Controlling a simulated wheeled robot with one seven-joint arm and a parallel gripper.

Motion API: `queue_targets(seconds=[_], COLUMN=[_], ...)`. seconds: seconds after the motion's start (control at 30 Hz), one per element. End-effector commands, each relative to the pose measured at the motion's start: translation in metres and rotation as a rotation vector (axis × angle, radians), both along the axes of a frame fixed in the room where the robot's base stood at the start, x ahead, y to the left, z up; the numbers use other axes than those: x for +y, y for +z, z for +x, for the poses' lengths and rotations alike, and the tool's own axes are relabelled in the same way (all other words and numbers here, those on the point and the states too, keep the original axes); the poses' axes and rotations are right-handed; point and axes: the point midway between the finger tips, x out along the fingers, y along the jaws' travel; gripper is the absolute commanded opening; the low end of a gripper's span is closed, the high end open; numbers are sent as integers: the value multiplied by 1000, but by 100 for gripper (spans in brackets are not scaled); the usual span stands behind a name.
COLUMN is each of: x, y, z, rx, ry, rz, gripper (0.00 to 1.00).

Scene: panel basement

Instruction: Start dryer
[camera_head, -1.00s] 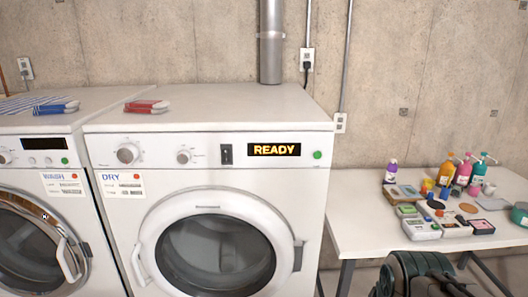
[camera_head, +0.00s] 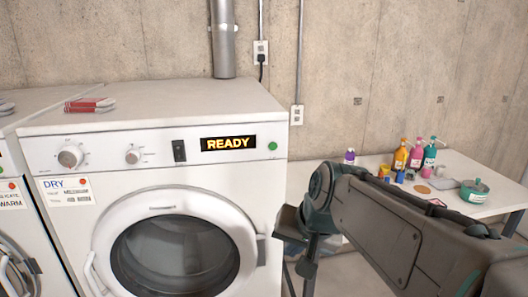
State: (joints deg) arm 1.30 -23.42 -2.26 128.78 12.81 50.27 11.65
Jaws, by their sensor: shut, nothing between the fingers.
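The white dryer (camera_head: 90,135) stands at left centre with its round glass door (camera_head: 180,255) closed. Its display (camera_head: 228,143) reads "READY" in yellow on black. A round green button (camera_head: 272,146) sits just right of the display. A dark rocker switch (camera_head: 179,151) is left of it, and two round knobs (camera_head: 70,157) are farther left. My arm comes in from the lower right. My gripper (camera_head: 305,268) hangs at its end, right of the dryer's front and below the panel, apart from the button. It looks shut and empty; its fingertips are hard to make out.
The washer (camera_head: 15,190) stands close on the left. Red-striped folded cloth (camera_head: 90,104) lies on the dryer top. A white table (camera_head: 300,175) with bottles (camera_head: 401,154) and small items is at right, partly hidden by my arm. A pipe (camera_head: 223,40) runs up the wall.

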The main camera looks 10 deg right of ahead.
Motion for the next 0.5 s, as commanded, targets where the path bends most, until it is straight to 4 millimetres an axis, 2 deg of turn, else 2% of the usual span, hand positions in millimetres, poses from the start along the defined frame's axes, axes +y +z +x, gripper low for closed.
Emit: queue_targets(seconds=[0.03, 0.2, 0.33, 0.5], x=[-2, -9, -15, -19], y=[13, 67, 96, 111], z=[26, 90, 119, 132], rx=[-36, -133, -180, -201], ry=[-82, -310, -411, -458], rz=[74, 316, 441, 503], gripper=[0, 0, 0, 0])
